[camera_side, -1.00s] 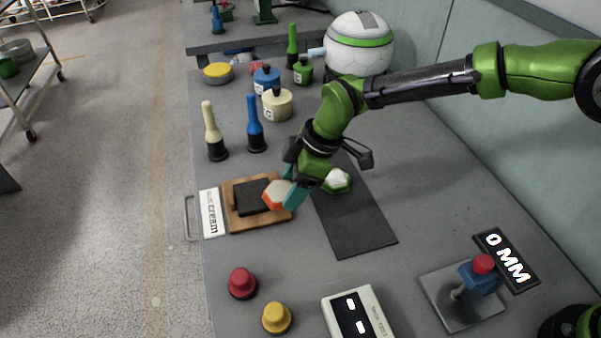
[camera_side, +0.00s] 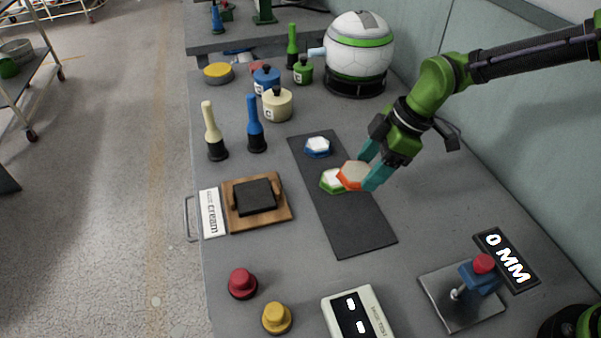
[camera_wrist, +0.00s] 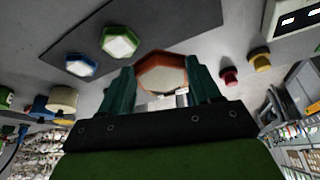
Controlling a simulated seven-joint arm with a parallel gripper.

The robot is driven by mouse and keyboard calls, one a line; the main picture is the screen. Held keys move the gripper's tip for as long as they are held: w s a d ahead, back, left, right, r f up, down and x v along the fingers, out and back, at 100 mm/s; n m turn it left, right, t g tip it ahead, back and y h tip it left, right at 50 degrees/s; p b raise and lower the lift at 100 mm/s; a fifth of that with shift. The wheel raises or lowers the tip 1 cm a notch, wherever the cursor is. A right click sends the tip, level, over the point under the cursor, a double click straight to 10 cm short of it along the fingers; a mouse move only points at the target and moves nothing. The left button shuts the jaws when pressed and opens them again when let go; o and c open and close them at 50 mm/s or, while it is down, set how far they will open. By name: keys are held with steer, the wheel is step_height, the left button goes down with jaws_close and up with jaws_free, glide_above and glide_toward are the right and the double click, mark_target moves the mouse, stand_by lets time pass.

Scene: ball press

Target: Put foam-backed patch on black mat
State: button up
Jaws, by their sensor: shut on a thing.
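My gripper (camera_side: 371,176) is shut on a hexagonal patch with an orange-red rim and a cream face (camera_side: 353,174). The held patch also shows between the teal fingers in the wrist view (camera_wrist: 162,74). It is above the right side of the black mat (camera_side: 352,219), tilted. A green-rimmed white patch (camera_side: 331,182) lies on the mat, partly hidden behind the held one in the side view. A blue-rimmed white patch (camera_side: 318,146) lies near the mat's far end. I cannot tell which patch is foam-backed.
A wooden tray with a black pad (camera_side: 256,197) and a "cream" label (camera_side: 212,212) stands left of the mat. The mat's near half is clear. Red (camera_side: 242,282) and yellow knobs (camera_side: 276,317) stand in front. A gauge with a "0 MM" sign (camera_side: 506,258) is at right.

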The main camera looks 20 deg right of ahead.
glide_above(355, 213)
steer(key=d, duration=0.2)
steer(key=shift+n, duration=0.3)
steer(key=f, duration=0.5)
steer(key=shift+s+a+f, duration=0.2)
steer(key=shift+a+f, duration=0.05)
steer(key=shift+f, duration=2.2)
steer(key=shift+f, duration=0.15)
steer(key=o, duration=1)
